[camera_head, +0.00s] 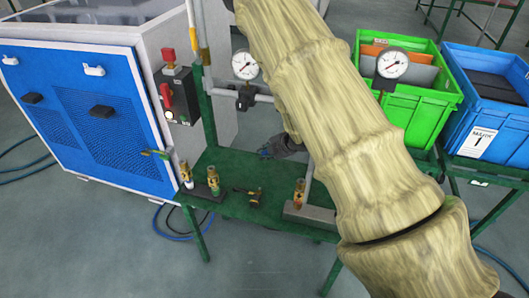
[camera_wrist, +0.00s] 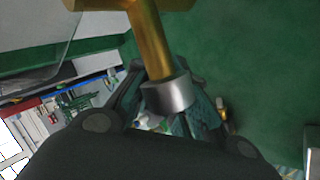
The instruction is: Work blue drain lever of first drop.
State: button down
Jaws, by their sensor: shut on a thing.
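My gripper (camera_head: 286,146) is dark and sits above the green bench, left of my arm. A small blue-teal piece (camera_head: 265,153) shows at its tip; I cannot tell if this is the blue drain lever. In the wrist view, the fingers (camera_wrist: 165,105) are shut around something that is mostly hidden. A brass stem (camera_wrist: 151,40) with a silver collar (camera_wrist: 169,94) stands in front of and between them. I cannot make out a blue lever there. The left gauge (camera_head: 245,65) sits on a grey pipe above the gripper.
A blue-panelled machine (camera_head: 105,105) stands left. Several brass fittings, one at the left (camera_head: 213,181) and one at the right (camera_head: 300,192), stand on the green bench (camera_head: 235,212). A yellow-black tool (camera_head: 250,196) lies between. Green (camera_head: 420,110) and blue (camera_head: 495,105) crates stand right. A second gauge (camera_head: 392,64) is near my arm.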

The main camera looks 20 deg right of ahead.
jog(key=c, duration=1.4)
grip_release()
jog(key=v, duration=1.2)
jog(key=shift+c, duration=0.4)
